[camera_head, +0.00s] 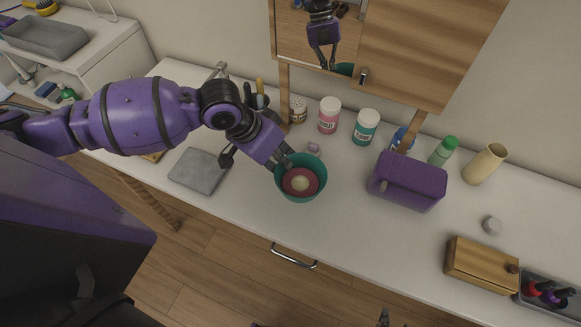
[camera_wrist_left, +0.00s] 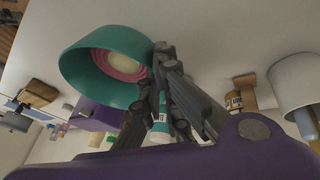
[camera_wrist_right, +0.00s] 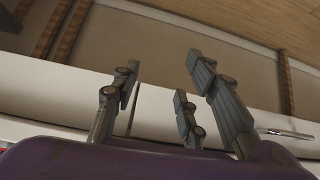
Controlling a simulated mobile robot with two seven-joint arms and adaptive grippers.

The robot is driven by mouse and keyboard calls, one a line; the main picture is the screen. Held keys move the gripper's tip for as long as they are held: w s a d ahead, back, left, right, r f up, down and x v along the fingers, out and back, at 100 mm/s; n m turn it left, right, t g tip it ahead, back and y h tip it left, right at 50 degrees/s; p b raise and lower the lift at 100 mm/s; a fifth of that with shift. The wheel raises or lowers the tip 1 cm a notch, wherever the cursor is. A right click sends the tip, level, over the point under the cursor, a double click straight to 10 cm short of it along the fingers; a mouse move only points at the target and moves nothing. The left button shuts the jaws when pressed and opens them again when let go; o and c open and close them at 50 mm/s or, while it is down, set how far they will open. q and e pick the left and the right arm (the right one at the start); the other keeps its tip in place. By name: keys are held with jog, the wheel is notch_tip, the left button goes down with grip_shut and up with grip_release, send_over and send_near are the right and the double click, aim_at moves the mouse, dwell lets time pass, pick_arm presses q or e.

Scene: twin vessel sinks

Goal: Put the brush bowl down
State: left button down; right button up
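The brush bowl is a teal bowl (camera_head: 300,192) with a pink ring and a cream centre inside. In the head view it is over the middle of the white counter; I cannot tell whether its base touches the counter. My left gripper (camera_head: 283,164) reaches it from the left and is shut on its rim. The left wrist view shows the teal bowl (camera_wrist_left: 95,75) tilted in the picture, with the fingertips (camera_wrist_left: 163,50) together at its edge. My right gripper (camera_wrist_right: 165,75) is open and empty in the right wrist view, off the counter's front edge.
A purple case (camera_head: 408,181) stands right of the bowl, and a grey folded cloth (camera_head: 199,170) lies left. Pink (camera_head: 329,115) and teal-labelled (camera_head: 365,127) jars stand behind. A wooden box (camera_head: 481,265) is at the right. The counter in front of the bowl is clear.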

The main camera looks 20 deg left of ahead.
pick_arm(q)
jog(key=shift+w+d+f, duration=0.5)
jog(key=shift+f, duration=0.25)
jog(key=shift+w+f, duration=0.1)
jog(key=shift+f, duration=1.6)
jog(key=shift+f, duration=0.1)
jog(key=c, duration=2)
grip_release()
jog(key=v, duration=1.2)
jog(key=shift+d+p, duration=0.1)
jog(key=shift+p, duration=0.3)
